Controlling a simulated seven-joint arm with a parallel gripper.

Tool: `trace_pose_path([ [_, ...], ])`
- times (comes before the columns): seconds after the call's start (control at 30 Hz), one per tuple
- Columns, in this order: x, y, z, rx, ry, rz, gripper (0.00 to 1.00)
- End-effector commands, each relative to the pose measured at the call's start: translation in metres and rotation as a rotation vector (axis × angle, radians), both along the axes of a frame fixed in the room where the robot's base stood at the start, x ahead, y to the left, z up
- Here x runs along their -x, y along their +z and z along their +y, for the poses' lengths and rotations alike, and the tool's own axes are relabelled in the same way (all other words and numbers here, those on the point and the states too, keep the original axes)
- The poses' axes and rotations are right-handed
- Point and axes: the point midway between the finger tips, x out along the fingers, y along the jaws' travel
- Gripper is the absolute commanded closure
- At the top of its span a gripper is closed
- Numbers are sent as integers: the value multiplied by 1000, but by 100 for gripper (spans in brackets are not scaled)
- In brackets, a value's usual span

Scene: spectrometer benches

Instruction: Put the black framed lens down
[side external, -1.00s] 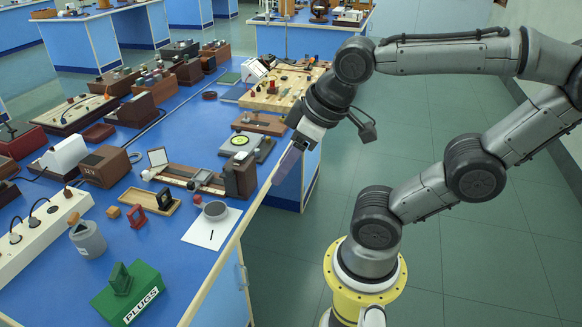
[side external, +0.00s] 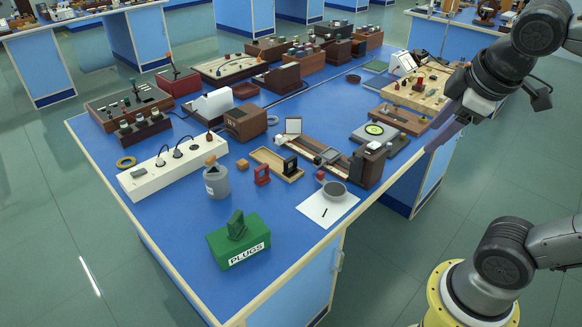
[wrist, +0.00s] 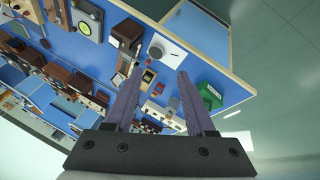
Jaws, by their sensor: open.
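The black framed lens (side external: 290,165) stands upright on a small wooden tray (side external: 265,156), at the tray's right end in the side view. My gripper (side external: 441,138) is well away from it, up and to the right, by the bench's right edge. In the wrist view my gripper (wrist: 158,72) has its two purple fingers spread with nothing held between them. The tray shows small between the fingers there, and the lens on it is too small to make out well.
A red framed piece (side external: 262,176) stands left of the tray. A long wooden rail with a dark brown block (side external: 368,166) lies between the tray and my gripper. A grey cup (side external: 334,190) sits on white paper (side external: 318,210). A green PLUGS box (side external: 238,243) is at the front.

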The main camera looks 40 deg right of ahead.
Motion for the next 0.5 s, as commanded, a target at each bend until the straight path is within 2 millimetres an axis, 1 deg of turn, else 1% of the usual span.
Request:
trace_pose_path([
  [0.03, -11, 9, -5, 45, 31, 29, 45],
  [0.17, -41, 31, -20, 169, 110, 113, 45],
  [0.27, -72, 44, -30, 271, 175, 194, 45],
  [0.3, -85, 49, -34, 310, 199, 229, 45],
  [0.47, -142, 58, -43, 457, 293, 367, 45],
  [0.5, -157, 58, -44, 490, 314, 399, 45],
])
